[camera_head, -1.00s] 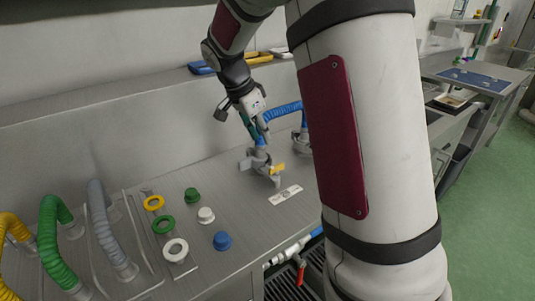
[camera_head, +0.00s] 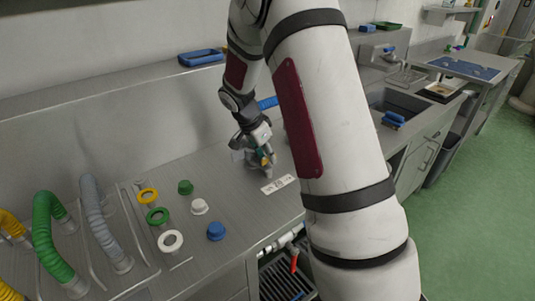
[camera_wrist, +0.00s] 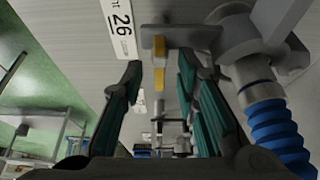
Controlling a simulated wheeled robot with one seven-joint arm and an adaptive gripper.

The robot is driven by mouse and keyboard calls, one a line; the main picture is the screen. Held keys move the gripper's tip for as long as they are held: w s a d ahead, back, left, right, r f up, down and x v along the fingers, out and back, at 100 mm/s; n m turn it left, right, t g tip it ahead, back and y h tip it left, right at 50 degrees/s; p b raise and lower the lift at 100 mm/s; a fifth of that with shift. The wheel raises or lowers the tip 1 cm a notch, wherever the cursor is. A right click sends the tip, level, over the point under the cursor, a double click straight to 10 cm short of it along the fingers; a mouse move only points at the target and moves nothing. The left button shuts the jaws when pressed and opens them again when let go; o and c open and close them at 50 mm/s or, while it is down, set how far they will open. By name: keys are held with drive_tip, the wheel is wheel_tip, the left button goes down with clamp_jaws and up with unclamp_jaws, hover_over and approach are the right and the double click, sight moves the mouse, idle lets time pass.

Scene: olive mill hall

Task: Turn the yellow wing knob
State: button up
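The yellow wing knob (camera_wrist: 159,62) shows edge-on in the wrist view, sticking out of a grey plate on a grey valve fitting (camera_wrist: 235,32). A ribbed blue hose (camera_wrist: 275,128) runs from the fitting. My gripper (camera_wrist: 161,68) is open, with one teal-padded finger on each side of the knob. Gaps show between the knob and both fingertips. In the head view my gripper (camera_head: 263,155) is down at the fitting on the steel bench and hides most of it. Only a little yellow of the knob (camera_head: 265,161) shows there.
A white label plate (camera_head: 278,184) lies in front of the fitting. Coloured rings and caps, such as a blue cap (camera_head: 216,231), stand to the left, with a green hose (camera_head: 50,240) beyond. A red-handled tap (camera_head: 294,262) is below the bench edge.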

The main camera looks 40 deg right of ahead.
drive_tip(key=shift+f, duration=0.1)
drive_tip(key=shift+c, duration=0.5)
clamp_jaws()
